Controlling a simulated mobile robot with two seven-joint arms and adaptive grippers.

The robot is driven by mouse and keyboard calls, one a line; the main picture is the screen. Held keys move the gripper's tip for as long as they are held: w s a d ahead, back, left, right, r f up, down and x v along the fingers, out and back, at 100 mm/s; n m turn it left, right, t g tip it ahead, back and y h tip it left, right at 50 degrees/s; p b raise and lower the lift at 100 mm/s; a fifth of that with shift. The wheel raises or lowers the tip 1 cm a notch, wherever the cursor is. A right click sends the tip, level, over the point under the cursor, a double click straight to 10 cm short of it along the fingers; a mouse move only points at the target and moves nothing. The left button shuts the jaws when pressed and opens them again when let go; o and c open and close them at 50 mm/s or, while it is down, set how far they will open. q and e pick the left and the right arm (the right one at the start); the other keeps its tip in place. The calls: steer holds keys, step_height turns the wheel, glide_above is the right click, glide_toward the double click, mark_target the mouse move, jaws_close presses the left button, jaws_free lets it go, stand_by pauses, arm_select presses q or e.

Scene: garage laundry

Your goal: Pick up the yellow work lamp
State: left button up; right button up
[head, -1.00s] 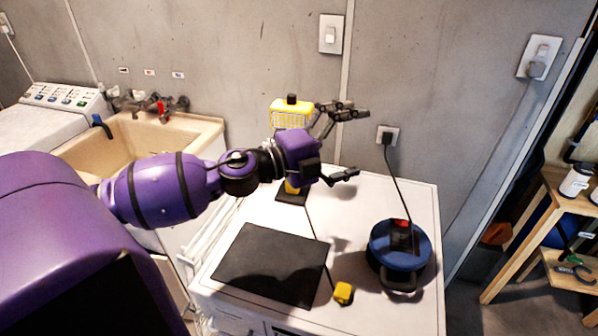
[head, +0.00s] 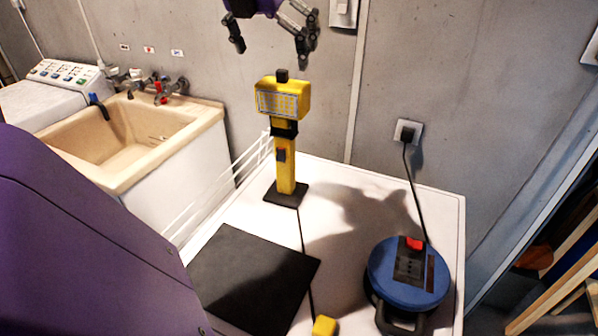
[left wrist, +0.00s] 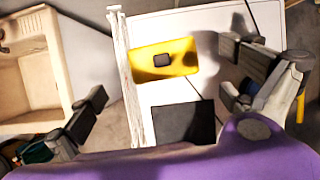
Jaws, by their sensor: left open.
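The yellow work lamp (head: 285,170) stands upright on its dark square base at the back left of the white worktop (head: 345,185). Its boxy yellow head has a grille in front and a black knob on top. My left gripper (head: 270,42) is open above the lamp head, fingers pointing down, apart from it. In the left wrist view the lamp's head (left wrist: 165,62) is seen from above, between the spread fingers (left wrist: 170,95). The lamp's cord runs forward along the worktop to a yellow block (head: 324,326). My right gripper is not in view.
A blue round cable reel (head: 408,275) sits at the right of the worktop, its cord plugged into the wall outlet (head: 407,132). A black mat (head: 252,275) lies in front of the lamp. A beige sink (head: 130,135) is to the left. A concrete wall stands behind.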

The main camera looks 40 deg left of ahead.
mark_target(280, 79)
arm_select(q)
step_height(280, 79, down, 2)
steer(key=shift+w+d+f, duration=0.1)
steer(key=shift+f, duration=0.05)
steer(key=shift+x, duration=0.85)
steer(key=b+x, duration=0.1)
steer(key=x, duration=0.4)
steer(key=shift+d+f, duration=0.1)
steer(key=shift+f, duration=0.2)
steer(key=shift+c, duration=0.4)
steer(key=c, duration=1.7)
steer(key=shift+r, duration=0.2)
steer(key=shift+c, duration=1)
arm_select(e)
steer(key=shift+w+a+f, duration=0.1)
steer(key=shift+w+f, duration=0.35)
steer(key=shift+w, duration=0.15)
